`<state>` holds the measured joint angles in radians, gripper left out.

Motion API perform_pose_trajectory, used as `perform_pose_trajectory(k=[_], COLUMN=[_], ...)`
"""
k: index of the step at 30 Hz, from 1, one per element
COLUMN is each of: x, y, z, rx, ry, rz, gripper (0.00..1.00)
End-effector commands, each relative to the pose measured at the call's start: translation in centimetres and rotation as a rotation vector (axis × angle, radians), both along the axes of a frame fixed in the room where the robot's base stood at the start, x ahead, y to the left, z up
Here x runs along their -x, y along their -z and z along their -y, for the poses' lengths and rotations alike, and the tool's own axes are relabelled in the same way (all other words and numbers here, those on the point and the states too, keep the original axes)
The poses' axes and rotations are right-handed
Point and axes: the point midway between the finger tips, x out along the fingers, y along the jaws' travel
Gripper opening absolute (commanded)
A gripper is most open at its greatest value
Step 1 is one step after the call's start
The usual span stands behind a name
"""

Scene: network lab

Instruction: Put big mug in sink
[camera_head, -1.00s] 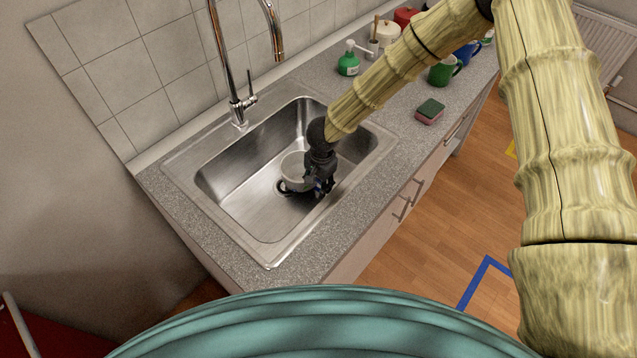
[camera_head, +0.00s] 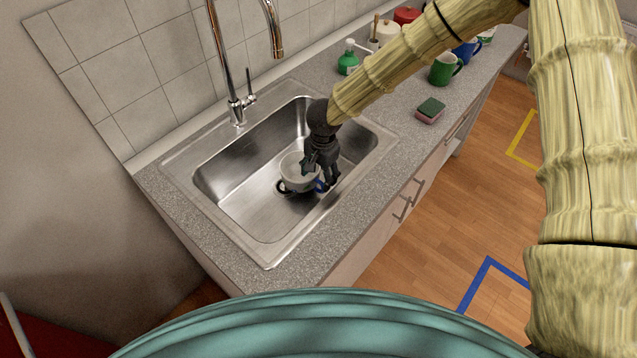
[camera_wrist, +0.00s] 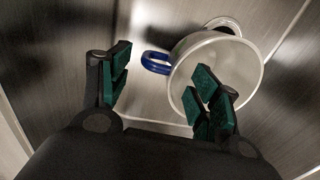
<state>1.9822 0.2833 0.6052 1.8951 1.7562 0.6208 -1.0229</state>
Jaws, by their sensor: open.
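The big mug (camera_head: 297,174) is pale grey-white with a blue handle and sits upright on the bottom of the steel sink (camera_head: 240,211). In the wrist view the mug (camera_wrist: 238,70) lies ahead and to the right, with its blue handle pointing left. My gripper (camera_head: 321,174) is inside the sink, just above and beside the mug on its handle side. In the wrist view my gripper (camera_wrist: 160,88) is open with green pads apart and nothing between them. Its right finger overlaps the mug's near rim; I cannot tell whether it touches.
A chrome tap (camera_head: 236,80) stands behind the sink. A sponge (camera_head: 430,111), a green soap bottle (camera_head: 348,60), a green mug (camera_head: 444,69) and a blue mug (camera_head: 466,52) stand on the counter to the right.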

Motion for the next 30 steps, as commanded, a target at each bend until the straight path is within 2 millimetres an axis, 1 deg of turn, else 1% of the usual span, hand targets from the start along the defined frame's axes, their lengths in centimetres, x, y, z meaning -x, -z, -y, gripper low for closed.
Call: perform_pose_trajectory(k=[3, 6, 9, 12, 18, 26, 29, 30], x=[0.0, 0.2, 0.2, 0.3, 0.3, 0.3, 0.3, 0.3], y=[-2.1, -3.7, -5.1, -5.9, -6.7, -6.7, -7.3, -7.8], z=[0.1, 0.2, 0.3, 0.3, 0.4, 0.4, 0.3, 0.3], rx=[-0.002, -0.001, -0.001, -0.001, 0.000, 0.001, 0.000, 0.000], ry=[0.002, 0.000, 0.002, 0.000, -0.001, 0.000, 0.000, 0.000], rz=[0.002, 0.001, 0.001, 0.001, 0.000, -0.001, 0.000, 0.000], gripper=[0.63, 0.63, 0.63, 0.63, 0.63, 0.63, 0.63, 0.63])
